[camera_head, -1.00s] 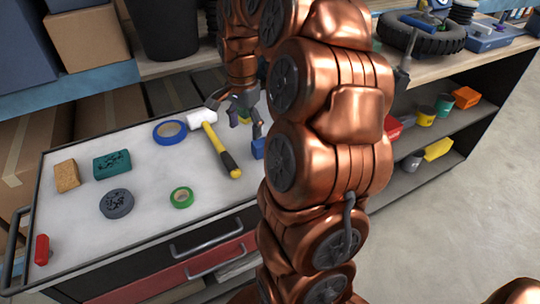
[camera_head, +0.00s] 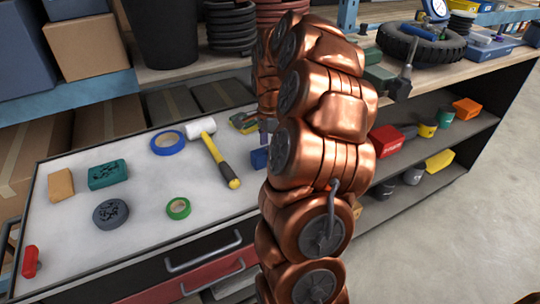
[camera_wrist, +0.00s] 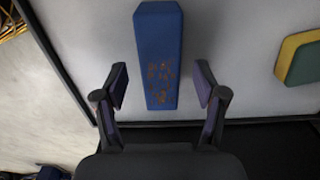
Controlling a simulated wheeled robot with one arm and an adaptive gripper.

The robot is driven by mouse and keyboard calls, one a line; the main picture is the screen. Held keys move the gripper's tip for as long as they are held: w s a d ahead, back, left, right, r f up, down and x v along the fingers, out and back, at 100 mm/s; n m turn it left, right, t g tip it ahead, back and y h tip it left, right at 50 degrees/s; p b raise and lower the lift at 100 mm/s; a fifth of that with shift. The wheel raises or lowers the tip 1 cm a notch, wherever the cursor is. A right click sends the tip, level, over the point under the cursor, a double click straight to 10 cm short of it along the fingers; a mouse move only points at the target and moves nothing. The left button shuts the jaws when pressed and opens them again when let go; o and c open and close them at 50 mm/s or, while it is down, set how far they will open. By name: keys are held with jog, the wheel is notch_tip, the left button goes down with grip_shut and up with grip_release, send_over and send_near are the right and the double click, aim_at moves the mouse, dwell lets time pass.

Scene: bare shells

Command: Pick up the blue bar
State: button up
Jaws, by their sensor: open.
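The blue bar (camera_wrist: 160,45) lies on the pale cart top in the wrist view, with rusty-brown marks on its near part. My gripper (camera_wrist: 161,84) is open, with one finger on each side of the bar's near part. Gaps show between the fingers and the bar, and I cannot tell the height between them. In the head view the blue bar (camera_head: 259,158) shows only partly, beside my copper arm. There my arm hides most of my gripper.
A yellow-and-green block (camera_wrist: 301,58) lies right of the bar in the wrist view. In the head view a hammer (camera_head: 219,160), blue tape (camera_head: 168,143), green tape (camera_head: 178,208) and several blocks lie leftward on the cart. The cart's dark edge runs close to the bar.

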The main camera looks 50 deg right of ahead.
notch_tip(320, 180, down, 2)
jog(key=shift+f, duration=0.2)
grip_shut()
dwell(0.5)
